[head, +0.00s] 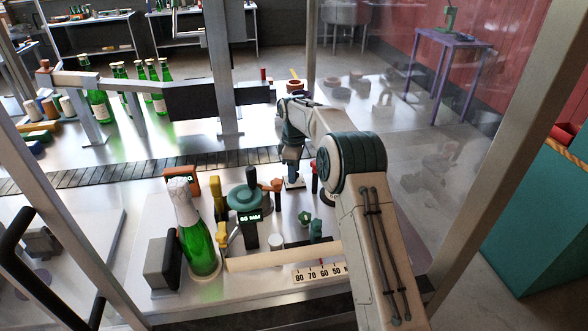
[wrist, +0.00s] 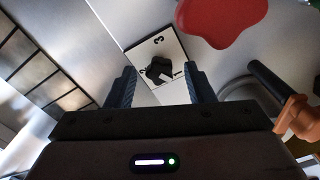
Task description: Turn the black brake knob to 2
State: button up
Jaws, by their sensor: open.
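The black brake knob (wrist: 157,66) sits on a square white plate (wrist: 172,43) in the wrist view. The plate bears a 3 at the top, a 1 at lower right and a partly covered figure at lower left. A pale mark shows on the knob's lower right side, toward the 1, but its exact setting is hard to read. My gripper (wrist: 160,76) is open, with one finger to each side of the knob and gaps between. In the head view my gripper (head: 292,165) is over the plate (head: 294,183) and hides the knob.
A red lobed part (wrist: 223,18) and an orange part with a black handle (wrist: 298,115) are close by in the wrist view.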

jog(key=c, duration=1)
jog(key=m, duration=0.3)
jog(key=shift+m, duration=0.4)
jog(key=m, duration=0.3)
jog(key=shift+m, duration=0.3)
jog(key=m, duration=0.4)
jog(key=shift+m+p, duration=0.3)
jog(key=shift+r+m, duration=0.1)
jog(key=shift+m, duration=1.7)
